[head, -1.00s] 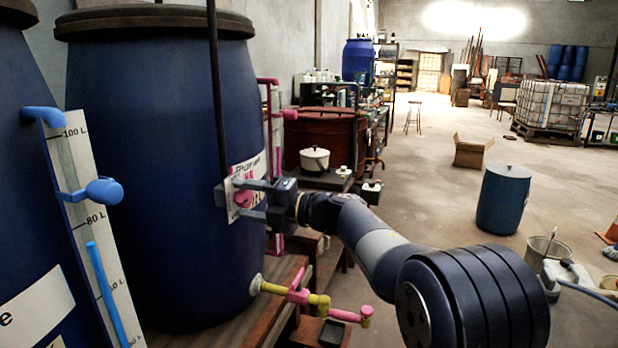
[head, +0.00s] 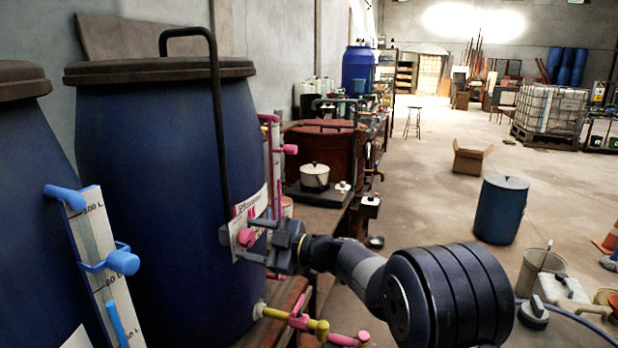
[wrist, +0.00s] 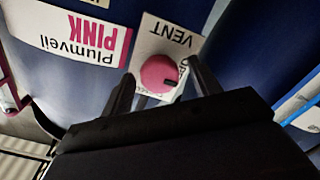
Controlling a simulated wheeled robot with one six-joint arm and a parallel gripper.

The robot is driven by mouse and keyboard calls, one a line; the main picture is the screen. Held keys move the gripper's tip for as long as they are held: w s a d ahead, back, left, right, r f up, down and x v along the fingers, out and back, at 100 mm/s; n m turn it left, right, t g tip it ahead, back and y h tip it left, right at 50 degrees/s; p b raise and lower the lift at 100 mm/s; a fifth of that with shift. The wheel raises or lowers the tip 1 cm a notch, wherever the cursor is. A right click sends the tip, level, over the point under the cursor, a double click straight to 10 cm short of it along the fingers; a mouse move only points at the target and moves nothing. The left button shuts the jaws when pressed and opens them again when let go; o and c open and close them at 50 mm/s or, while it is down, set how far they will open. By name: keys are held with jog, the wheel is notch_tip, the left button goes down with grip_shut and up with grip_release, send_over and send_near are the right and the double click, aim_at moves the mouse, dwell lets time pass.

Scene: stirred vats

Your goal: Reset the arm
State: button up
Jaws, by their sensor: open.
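My gripper (head: 262,247) is open at the front of a large blue vat (head: 150,190). Its fingers stand on either side of a pink round vent knob (head: 247,238) on a white plate, without visibly closing on it. In the wrist view the gripper (wrist: 155,88) has its two dark fingers apart, with the pink knob (wrist: 159,75) between them and a plate lettered VENT (wrist: 171,36) behind. Whether a finger touches the knob cannot be told. A label reading Plumveil PINK (wrist: 85,40) is beside the plate.
A black pipe (head: 222,130) runs down the vat's front to the plate. A pink and yellow tap (head: 300,319) juts out below my gripper. Another blue vat with a level gauge (head: 108,275) stands at left. Open floor lies right, around a blue drum (head: 501,209).

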jog(key=m+p, duration=0.3)
jog(key=m, duration=0.1)
jog(key=shift+r+m, duration=0.15)
jog(key=shift+m, duration=0.25)
jog(key=shift+b+v, duration=0.35)
jog(key=shift+v, duration=0.7)
jog(key=shift+s+d, duration=0.1)
jog(key=shift+d, duration=0.3)
